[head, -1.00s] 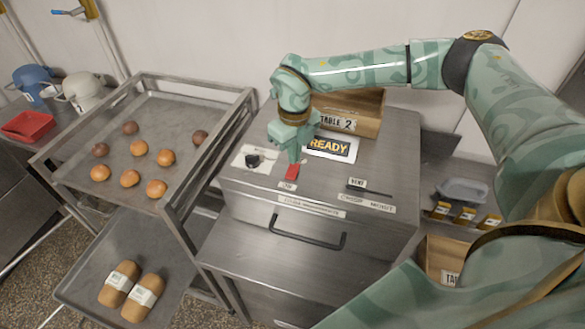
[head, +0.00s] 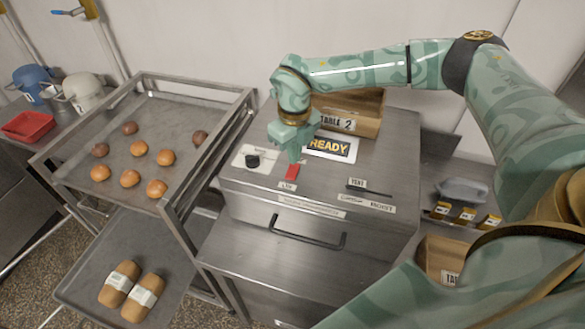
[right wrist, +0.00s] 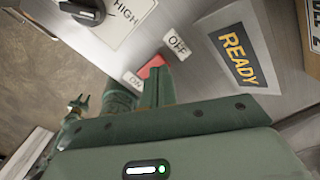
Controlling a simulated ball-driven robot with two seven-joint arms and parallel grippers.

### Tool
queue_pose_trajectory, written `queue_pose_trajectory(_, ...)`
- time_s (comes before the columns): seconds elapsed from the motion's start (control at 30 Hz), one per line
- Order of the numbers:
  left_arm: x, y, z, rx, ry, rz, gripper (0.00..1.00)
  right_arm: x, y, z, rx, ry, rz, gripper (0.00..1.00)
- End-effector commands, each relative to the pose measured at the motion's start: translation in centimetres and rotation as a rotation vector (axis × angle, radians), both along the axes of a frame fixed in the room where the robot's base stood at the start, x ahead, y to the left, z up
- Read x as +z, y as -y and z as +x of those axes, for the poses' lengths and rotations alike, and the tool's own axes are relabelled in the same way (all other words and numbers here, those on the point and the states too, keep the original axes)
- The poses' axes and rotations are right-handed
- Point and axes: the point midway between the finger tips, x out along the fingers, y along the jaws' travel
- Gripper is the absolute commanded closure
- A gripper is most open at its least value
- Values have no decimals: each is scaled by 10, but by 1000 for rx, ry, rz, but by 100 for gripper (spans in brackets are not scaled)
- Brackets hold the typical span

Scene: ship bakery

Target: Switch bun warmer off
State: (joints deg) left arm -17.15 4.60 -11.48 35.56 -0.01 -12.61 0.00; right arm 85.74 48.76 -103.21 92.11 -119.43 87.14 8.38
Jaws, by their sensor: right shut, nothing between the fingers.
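The bun warmer (head: 240,180) is a steel cabinet with controls on its top. Its red switch (head: 291,173) sits near the front edge, left of the READY sign (head: 330,147). In the right wrist view the red switch (right wrist: 151,66) lies between an ON label (right wrist: 132,80) and an OFF label (right wrist: 177,44). My right gripper (head: 294,158) is shut and empty, pointing down at the switch. In the right wrist view its fingertips (right wrist: 157,80) are right at the switch and hide part of it; I cannot tell whether they touch.
A black knob (head: 253,161) is left of the switch and a vent slider (head: 370,190) to its right. A wooden TABLE 2 crate (head: 347,113) stands behind. A steel rack (head: 175,190) with buns is at left. A handle (head: 307,243) crosses the warmer's front.

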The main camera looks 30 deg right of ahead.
Motion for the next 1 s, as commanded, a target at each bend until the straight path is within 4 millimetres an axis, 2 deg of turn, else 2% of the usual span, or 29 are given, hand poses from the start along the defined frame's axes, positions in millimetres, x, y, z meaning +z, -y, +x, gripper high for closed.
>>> queue_pose_trajectory(1.0,-5,0,-1,0,-2,1,64,-9,0,0,0,0,0,100)
